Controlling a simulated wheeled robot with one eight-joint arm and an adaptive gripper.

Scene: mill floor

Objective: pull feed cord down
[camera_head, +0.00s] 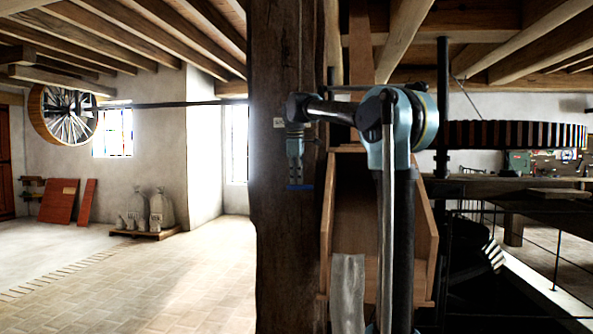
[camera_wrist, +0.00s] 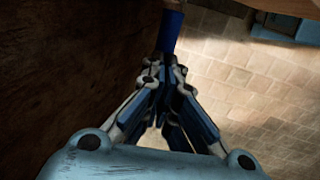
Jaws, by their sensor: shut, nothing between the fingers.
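A thin line that looks like the feed cord (camera_head: 301,45) runs down the front of the dark wooden post above my wrist. My arm hides where it goes below that. My gripper (camera_head: 296,176) points straight down close in front of the post, with its fingers together. A blue piece (camera_head: 299,187) shows right at the fingertips. In the wrist view, a blue cylinder (camera_wrist: 171,32) shows just past my closed fingers (camera_wrist: 165,72). It may be the cord's handle. I cannot tell whether the fingers touch it.
The dark post (camera_head: 272,240) stands right beside my gripper. A wooden chute (camera_head: 427,240) stands to its right behind my arm. A large toothed wheel (camera_head: 515,134) is at far right. Sacks (camera_head: 161,210) stand on a pallet at left. The floor at left is open.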

